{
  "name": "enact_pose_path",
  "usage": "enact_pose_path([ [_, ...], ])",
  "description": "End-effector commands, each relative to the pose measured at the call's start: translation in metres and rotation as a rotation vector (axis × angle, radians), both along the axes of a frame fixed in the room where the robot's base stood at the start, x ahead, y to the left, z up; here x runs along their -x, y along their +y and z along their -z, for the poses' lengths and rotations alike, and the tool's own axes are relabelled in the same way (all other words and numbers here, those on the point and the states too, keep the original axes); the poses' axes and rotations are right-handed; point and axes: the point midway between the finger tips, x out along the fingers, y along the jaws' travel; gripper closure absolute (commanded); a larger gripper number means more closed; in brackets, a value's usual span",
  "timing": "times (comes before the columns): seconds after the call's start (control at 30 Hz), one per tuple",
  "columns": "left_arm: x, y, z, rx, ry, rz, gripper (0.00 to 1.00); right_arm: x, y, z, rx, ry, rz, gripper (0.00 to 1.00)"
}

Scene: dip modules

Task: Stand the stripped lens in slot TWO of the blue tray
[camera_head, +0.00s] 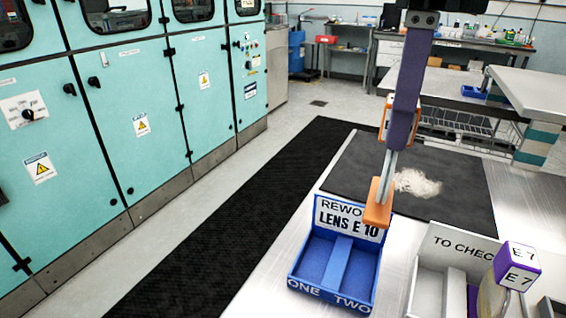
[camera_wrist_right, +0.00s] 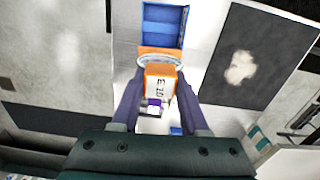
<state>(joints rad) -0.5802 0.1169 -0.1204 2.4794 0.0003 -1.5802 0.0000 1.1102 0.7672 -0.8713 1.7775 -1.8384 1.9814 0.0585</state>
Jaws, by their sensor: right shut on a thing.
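The lens is a thin clear disc (camera_head: 388,165) seen nearly edge-on, with an orange foot (camera_head: 377,208) below and an orange-and-white block marked E 10 (camera_wrist_right: 160,84) on top. My right gripper (camera_head: 399,125) has its purple fingers shut on that block and holds the lens upright, slightly tilted in the head view. The blue tray (camera_head: 300,268) has a divider and front labels ONE at left and TWO at right; both slots look empty. The foot overlaps the tray's back sign, REWORK LENS E 10 (camera_head: 330,218); its height above the tray is unclear. My left gripper is not in view.
A white TO CHECK tray (camera_head: 432,240) stands right of the blue tray, holding a lens with a purple E 7 block (camera_head: 518,268). A dark mat (camera_head: 450,165) with a pale crumpled patch (camera_head: 416,184) lies behind. Teal cabinets (camera_head: 140,110) line the left.

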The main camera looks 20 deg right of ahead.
Motion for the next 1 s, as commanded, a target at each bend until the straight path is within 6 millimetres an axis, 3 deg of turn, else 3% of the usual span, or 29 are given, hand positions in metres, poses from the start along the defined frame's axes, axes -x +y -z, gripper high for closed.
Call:
enact_pose_path([
  [0.1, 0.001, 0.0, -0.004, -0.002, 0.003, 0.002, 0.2, 0.002, -0.001, 0.035, 0.001, 0.008, 0.001, 1.0],
  [0.3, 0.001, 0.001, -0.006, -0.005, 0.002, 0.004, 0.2, 0.001, 0.0, 0.079, 0.002, 0.004, 0.0, 1.0],
  [0.47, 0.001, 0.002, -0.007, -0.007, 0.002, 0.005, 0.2, 0.0, 0.0, 0.093, 0.0, 0.0, 0.001, 1.0],
  [0.7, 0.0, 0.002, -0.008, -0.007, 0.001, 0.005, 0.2, 0.0, 0.0, 0.129, 0.0, 0.001, 0.001, 1.0],
  [1.0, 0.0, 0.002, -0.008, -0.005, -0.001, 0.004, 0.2, 0.0, 0.0, 0.134, 0.001, -0.002, -0.001, 1.0],
])
